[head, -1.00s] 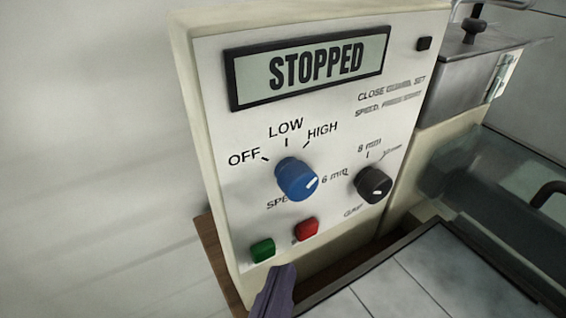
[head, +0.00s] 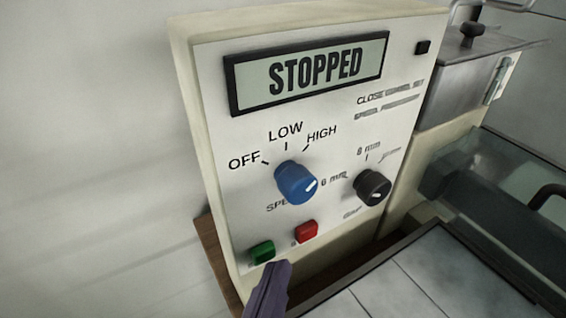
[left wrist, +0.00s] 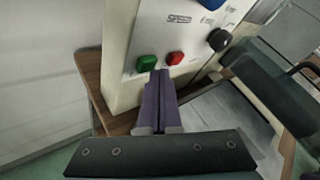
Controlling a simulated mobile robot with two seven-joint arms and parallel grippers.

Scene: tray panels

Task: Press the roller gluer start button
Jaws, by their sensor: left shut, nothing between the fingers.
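The roller gluer's control panel (head: 330,140) faces me, and its display (head: 308,72) reads STOPPED. A green button (head: 262,252) sits low at the left, with a red button (head: 306,231) to its right. Both also show in the left wrist view, green (left wrist: 146,63) and red (left wrist: 175,58). My left gripper (head: 276,268) is shut and empty. Its purple fingertips are just below and right of the green button; I cannot tell whether they touch the panel. In the left wrist view the fingertips (left wrist: 159,74) lie between and below the two buttons. My right gripper is not in view.
A blue speed knob (head: 296,183) and a black gap knob (head: 373,187) stick out above the buttons. A metal tank (head: 470,85) and the roller under a clear guard (head: 490,190) are at the right. A wooden edge (head: 216,262) runs below the panel.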

